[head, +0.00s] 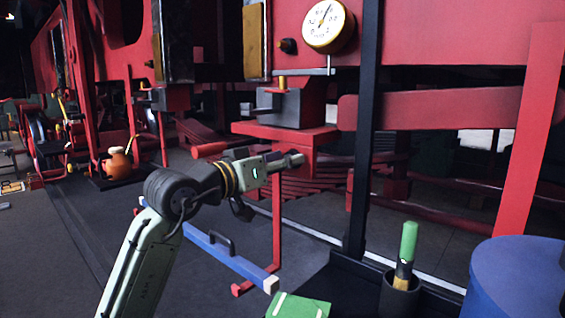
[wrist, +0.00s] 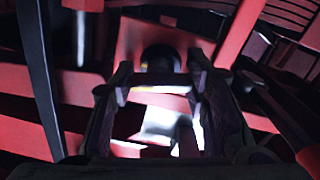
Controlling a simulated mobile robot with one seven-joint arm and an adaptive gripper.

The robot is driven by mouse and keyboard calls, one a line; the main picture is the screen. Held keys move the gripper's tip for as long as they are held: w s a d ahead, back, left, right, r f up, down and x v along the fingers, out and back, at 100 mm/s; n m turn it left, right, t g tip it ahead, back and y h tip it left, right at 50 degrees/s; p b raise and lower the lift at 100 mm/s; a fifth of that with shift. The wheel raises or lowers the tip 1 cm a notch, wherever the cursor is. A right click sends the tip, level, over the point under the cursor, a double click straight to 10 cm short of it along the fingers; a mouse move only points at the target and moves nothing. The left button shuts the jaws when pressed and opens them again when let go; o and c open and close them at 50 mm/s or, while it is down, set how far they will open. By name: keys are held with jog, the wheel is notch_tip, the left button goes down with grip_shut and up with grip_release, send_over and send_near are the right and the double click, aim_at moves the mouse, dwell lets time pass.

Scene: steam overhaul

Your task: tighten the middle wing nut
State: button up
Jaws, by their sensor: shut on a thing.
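My gripper (head: 300,160) is at the end of my outstretched arm in the head view, in front of the red framework and below a grey block (head: 292,107) on a red bracket. In the wrist view my gripper (wrist: 158,84) has its two dark fingers apart, with a dark round thing (wrist: 160,57) showing between them near the tips. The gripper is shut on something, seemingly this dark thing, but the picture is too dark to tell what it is. I cannot make out the middle wing nut or any other wing nut for certain in either view.
A black post (head: 364,130) stands right of my gripper, with a round gauge (head: 328,25) above. At the lower right are a blue drum (head: 520,275), a holder with a green-handled brush (head: 409,242) and a green box (head: 298,306). A blue bar (head: 225,256) lies below my arm.

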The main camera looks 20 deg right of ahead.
jog(key=shift+d+m, duration=0.1)
jog(key=shift+m, duration=1.5)
jog(key=o, duration=1.2)
jog(key=v, duration=1.2)
